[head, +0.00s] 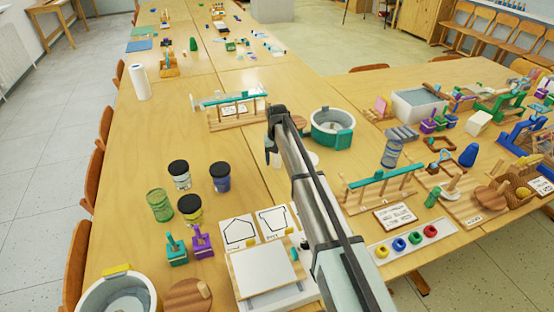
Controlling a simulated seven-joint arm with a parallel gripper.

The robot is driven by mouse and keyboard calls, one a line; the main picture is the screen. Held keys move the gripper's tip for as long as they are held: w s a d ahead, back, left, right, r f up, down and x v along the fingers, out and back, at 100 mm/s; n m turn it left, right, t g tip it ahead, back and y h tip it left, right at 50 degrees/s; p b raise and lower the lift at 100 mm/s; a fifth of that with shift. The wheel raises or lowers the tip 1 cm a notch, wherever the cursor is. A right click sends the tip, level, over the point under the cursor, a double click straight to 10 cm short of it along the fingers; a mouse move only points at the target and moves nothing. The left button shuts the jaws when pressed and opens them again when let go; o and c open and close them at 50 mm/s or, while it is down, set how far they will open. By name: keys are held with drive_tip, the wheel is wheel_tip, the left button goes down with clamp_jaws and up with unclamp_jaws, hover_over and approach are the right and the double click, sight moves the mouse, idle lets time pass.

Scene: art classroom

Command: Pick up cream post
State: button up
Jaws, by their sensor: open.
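I cannot say for certain which thing is the cream post. A small pale piece (276,160) shows just below my gripper, mostly hidden by it. A cream block (477,122) lies tilted among the toys at the right. My gripper (270,152) points down above the middle of the wooden table (130,200), left of the teal-and-white round tub. It is open, and I see nothing held in it. My arm hides part of the table behind it.
The teal-and-white tub (332,127) stands right of my gripper. A wooden rack with a teal bar (238,112) is behind it. Black-lidded jars (220,178) stand at the left. A white roll (140,82) stands far left.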

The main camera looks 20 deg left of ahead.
drive_tip(key=shift+f, duration=0.6)
drive_tip(key=c, duration=1.1)
